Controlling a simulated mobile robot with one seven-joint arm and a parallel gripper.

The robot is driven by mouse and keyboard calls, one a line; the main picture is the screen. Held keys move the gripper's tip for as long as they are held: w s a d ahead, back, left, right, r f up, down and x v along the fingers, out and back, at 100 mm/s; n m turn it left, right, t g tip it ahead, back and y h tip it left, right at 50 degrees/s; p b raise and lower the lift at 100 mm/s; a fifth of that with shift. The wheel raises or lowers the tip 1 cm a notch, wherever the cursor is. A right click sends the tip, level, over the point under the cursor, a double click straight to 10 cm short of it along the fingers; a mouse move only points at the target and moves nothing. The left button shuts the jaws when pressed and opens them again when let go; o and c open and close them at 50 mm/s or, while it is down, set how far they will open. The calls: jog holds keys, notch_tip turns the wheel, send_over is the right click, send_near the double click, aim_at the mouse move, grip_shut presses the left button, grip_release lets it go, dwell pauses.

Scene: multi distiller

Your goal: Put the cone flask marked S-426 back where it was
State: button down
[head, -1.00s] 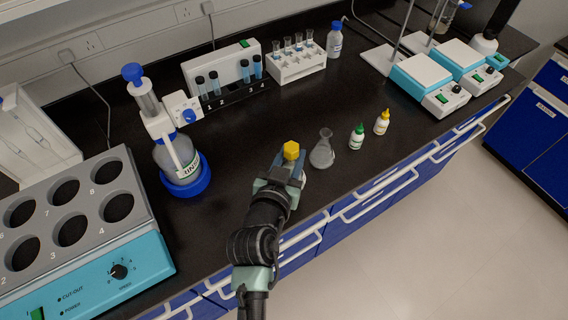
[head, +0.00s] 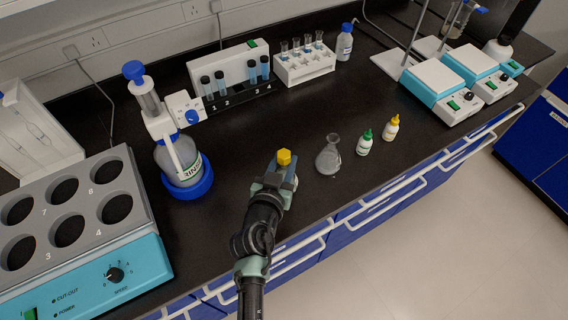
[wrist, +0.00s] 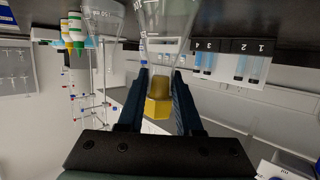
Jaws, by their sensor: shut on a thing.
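My gripper (head: 276,176) is shut on a stoppered cone flask with a yellow stopper (head: 284,157), above the front part of the black bench. In the wrist view, the fingers (wrist: 158,86) hold the neck of this clear flask (wrist: 166,38), with its yellow stopper (wrist: 157,108) between them. The flask's label cannot be read. In the head view its body is hidden by my gripper. I cannot tell whether its base touches the bench. A second, open cone flask (head: 328,159) stands to the right of my gripper; it also shows in the wrist view (wrist: 103,22).
Green-capped (head: 364,143) and yellow-capped (head: 391,128) bottles stand right of the open flask. A tube rack (head: 305,68) and stirrers (head: 437,80) stand farther back. Bench between rinse bottle and gripper is clear.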

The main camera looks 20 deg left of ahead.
jog(key=shift+f, duration=0.15)
jog(key=shift+f, duration=0.15)
jog(key=c, duration=0.6)
grip_release()
jog(key=shift+r, duration=0.3)
jog(key=b+v, duration=0.1)
jog(key=v, duration=1.1)
jog(key=shift+f, duration=0.1)
